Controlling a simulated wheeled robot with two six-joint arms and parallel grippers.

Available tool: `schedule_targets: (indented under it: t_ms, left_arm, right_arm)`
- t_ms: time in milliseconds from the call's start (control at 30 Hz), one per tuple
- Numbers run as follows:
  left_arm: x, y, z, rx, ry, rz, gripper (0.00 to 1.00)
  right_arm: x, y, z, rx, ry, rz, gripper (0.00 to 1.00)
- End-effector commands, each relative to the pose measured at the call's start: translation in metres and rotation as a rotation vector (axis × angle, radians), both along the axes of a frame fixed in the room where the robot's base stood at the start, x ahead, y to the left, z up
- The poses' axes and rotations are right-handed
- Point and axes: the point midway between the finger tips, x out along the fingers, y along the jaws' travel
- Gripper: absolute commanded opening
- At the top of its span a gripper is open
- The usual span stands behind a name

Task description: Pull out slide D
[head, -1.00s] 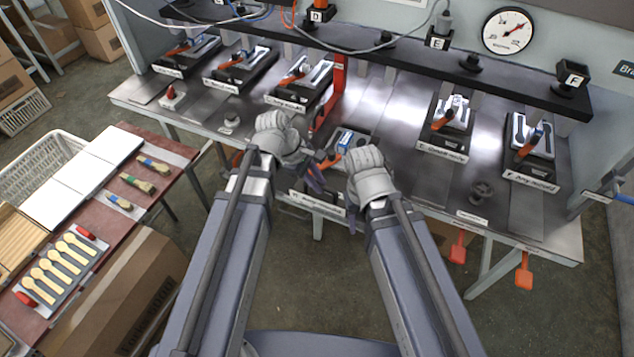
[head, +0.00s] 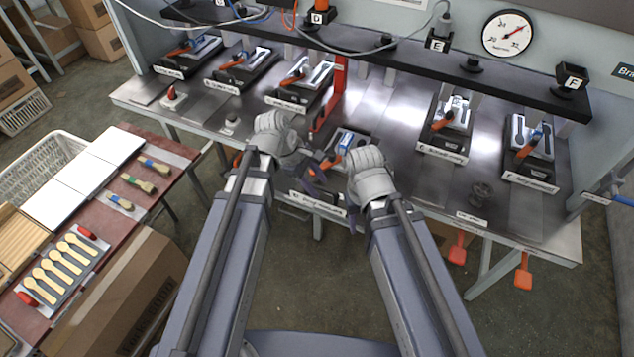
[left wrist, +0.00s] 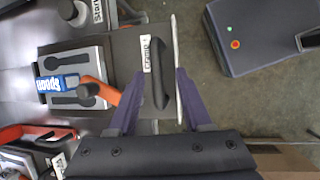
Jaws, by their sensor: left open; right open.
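Slide D is the dark plate with a grey spoon mould (head: 346,141), forward of the black bar below block D (head: 318,17), its front at the bench's front edge. In the left wrist view, the mould (left wrist: 92,62) has dark spoon hollows, a blue clamp (left wrist: 56,85) and an orange lever (left wrist: 101,90). A black handle bar (left wrist: 157,88) stands at its labelled front end. My left gripper (head: 312,172) is open, its two purple fingers (left wrist: 158,78) on either side of that bar. My right gripper (head: 352,208) is open and empty, right of the slide's front.
Other slides sit back by the bar, left (head: 302,84) and right (head: 446,128). A red bracket (head: 331,95) stands behind slide D. A side table with spoons (head: 62,262) and brushes is at left.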

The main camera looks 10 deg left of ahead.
Motion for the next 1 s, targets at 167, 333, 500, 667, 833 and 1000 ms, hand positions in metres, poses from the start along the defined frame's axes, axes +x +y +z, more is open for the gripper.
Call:
schedule_targets:
  t_ms: [167,333,500,667,833,1000]
  left_arm:
    - [-0.001,0.007,0.021,0.000,0.000,0.001,0.49]
    - [-0.003,0.017,0.043,0.001,0.001,0.002,0.49]
    - [-0.004,0.027,0.062,0.000,0.002,0.001,0.49]
    - [-0.005,0.031,0.066,0.001,0.003,0.001,0.49]
    - [-0.005,0.031,0.065,0.001,0.002,0.000,0.49]
    - [-0.005,0.031,0.065,0.001,0.002,0.000,0.49]
  right_arm:
    - [0.000,0.000,0.021,0.000,0.000,0.000,0.50]
    - [0.000,0.000,0.043,0.000,0.000,0.000,0.50]
    - [0.000,0.000,0.062,0.000,0.000,0.001,0.50]
    - [0.000,0.000,0.066,0.000,0.000,0.001,0.50]
    - [0.000,0.000,0.065,0.000,0.000,0.001,0.50]
    - [0.000,0.000,0.065,0.000,0.000,0.001,0.50]
